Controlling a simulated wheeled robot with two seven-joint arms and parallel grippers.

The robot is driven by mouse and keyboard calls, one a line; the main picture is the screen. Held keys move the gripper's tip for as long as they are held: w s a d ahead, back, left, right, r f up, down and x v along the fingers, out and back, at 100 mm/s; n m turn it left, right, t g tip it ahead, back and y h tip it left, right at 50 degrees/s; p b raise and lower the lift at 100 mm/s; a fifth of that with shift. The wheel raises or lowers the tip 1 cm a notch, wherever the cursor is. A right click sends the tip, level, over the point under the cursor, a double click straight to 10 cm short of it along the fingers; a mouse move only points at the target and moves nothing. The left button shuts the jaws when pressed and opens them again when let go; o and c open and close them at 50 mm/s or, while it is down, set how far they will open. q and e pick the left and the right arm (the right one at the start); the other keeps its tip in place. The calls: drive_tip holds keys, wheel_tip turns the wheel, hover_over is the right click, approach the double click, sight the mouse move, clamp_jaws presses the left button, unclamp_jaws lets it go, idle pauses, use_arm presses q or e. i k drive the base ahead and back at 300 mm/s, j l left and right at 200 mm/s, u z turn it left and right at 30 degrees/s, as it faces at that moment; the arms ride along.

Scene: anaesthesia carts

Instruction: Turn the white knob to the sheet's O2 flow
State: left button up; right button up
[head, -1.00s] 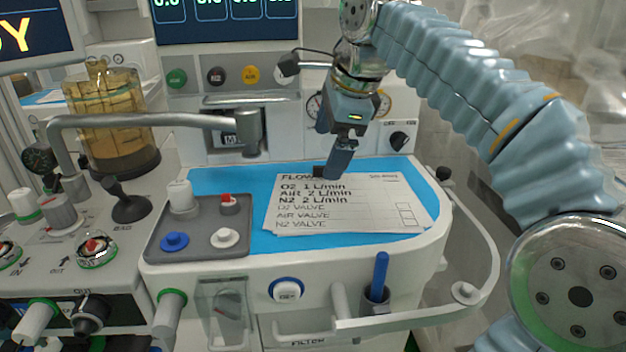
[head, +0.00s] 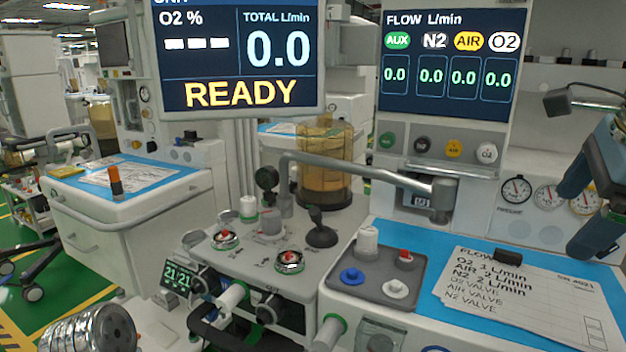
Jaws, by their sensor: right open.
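The white O2 knob (head: 487,152) is the rightmost in a row of knobs below the flow screen (head: 450,65). The screen reads 0.0 under AUX, N2, AIR and O2. The sheet (head: 540,305) lies on the blue worktop under a dark clip and reads O2 1 L/min, AIR 2 L/min, N2 2 L/min. My right gripper (head: 582,212) is at the right edge, open and empty, its two fingers apart. It is right of and lower in the picture than the white knob, touching nothing visible. My left gripper is out of view.
Green (head: 387,140), black (head: 421,145) and yellow (head: 453,148) knobs sit left of the white one. A grey metal arm (head: 370,172) crosses below them. A grey tray (head: 378,285) with coloured pieces stands left of the sheet. Gauges (head: 516,190) are on the right panel.

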sight(486, 153)
drive_tip(key=k, duration=1.3)
